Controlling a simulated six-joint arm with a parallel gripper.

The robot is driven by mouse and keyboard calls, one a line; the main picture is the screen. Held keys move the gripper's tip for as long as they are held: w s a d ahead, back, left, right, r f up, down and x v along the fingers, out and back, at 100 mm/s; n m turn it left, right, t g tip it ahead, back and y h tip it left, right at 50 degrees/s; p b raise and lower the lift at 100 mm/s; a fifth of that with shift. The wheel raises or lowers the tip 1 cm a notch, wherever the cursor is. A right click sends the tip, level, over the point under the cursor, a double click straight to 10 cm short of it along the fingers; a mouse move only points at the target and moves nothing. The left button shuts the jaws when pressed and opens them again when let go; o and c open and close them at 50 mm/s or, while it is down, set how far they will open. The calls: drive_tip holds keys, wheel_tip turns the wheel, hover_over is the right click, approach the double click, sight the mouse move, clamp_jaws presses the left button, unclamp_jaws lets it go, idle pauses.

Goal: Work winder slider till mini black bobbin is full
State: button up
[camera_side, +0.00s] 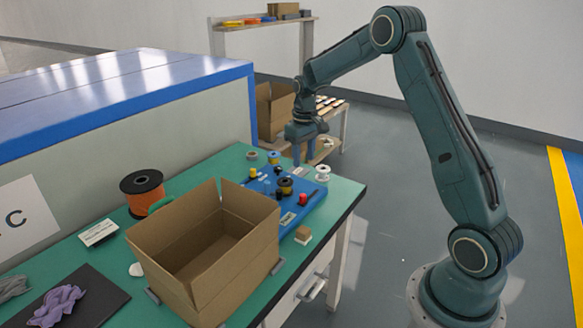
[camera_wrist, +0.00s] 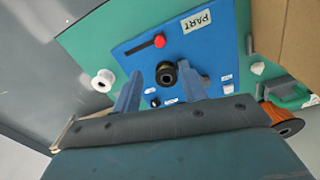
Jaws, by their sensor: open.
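The blue winder board (camera_side: 314,211) lies on the green bench. It carries a red slider knob (camera_side: 303,199) in a short black slot, seen more clearly in the wrist view (camera_wrist: 159,41). A small black bobbin (camera_wrist: 167,75) stands on the board near its middle; how much is wound on it cannot be told. My gripper (camera_side: 303,158) hangs over the far part of the board, fingers down, open and empty. In the wrist view its fingers (camera_wrist: 160,82) appear on either side of the bobbin, but the side view shows them above the board. The slider is clear of the fingers.
An open cardboard box (camera_side: 205,285) stands close to the board on the near left. An orange cable spool (camera_side: 143,190) stands behind it. A white spool (camera_side: 322,174) sits by the bench's right edge. Shelves and another box are beyond the bench.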

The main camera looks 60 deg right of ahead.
sight(303, 195)
wheel_tip(303, 195, down, 14)
drive_tip(key=shift+r, duration=0.15)
idle(0.7)
drive_tip(key=shift+c, duration=0.2)
clamp_jaws()
